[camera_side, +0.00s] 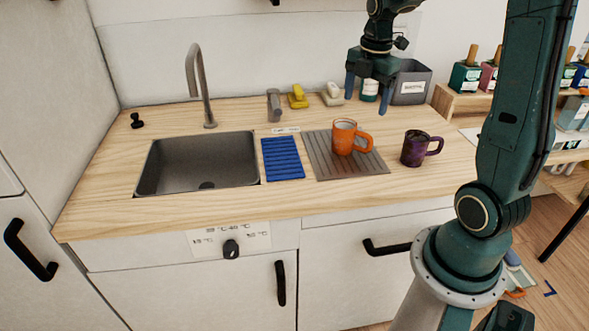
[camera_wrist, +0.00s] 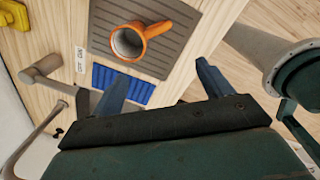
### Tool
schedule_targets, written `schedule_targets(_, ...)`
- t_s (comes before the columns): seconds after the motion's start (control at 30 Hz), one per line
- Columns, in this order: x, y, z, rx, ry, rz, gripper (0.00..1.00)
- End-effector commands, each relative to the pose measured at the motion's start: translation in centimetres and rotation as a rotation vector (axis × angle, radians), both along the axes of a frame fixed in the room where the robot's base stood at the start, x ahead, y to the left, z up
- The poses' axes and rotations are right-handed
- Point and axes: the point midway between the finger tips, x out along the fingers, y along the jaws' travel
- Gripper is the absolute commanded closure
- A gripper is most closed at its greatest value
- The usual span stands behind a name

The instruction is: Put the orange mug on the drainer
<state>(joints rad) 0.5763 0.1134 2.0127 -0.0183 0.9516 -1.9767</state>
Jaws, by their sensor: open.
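The orange mug (camera_side: 343,138) stands upright on the grey ridged drainer (camera_side: 322,163), its handle pointing right. In the wrist view the orange mug (camera_wrist: 127,42) shows its open mouth, with the drainer (camera_wrist: 103,18) around and under it. My gripper (camera_side: 367,103) is open and empty, above the counter and apart from the mug, up and to its right in the side view. In the wrist view my gripper's fingers (camera_wrist: 162,75) are spread wide, with nothing between them.
A dark purple mug (camera_side: 413,150) stands right of the drainer. A blue slatted mat (camera_side: 283,158) lies between the drainer and the sink (camera_side: 197,160). A tall tap (camera_side: 196,85) rises behind the sink. A grey bin (camera_side: 411,84), a yellow item (camera_side: 297,97) and a pale item (camera_side: 332,95) line the back.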

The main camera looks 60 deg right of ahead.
Motion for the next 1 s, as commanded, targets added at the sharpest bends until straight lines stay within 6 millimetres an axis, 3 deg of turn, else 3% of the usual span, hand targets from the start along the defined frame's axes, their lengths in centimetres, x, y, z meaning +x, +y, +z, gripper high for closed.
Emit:
schedule_targets(0.5,-3.4,10.0,5.2,0.03,-0.189,-0.536,0.21)
schedule_targets(1.0,-9.3,17.0,6.8,0.23,-0.345,-1.062,0.21)
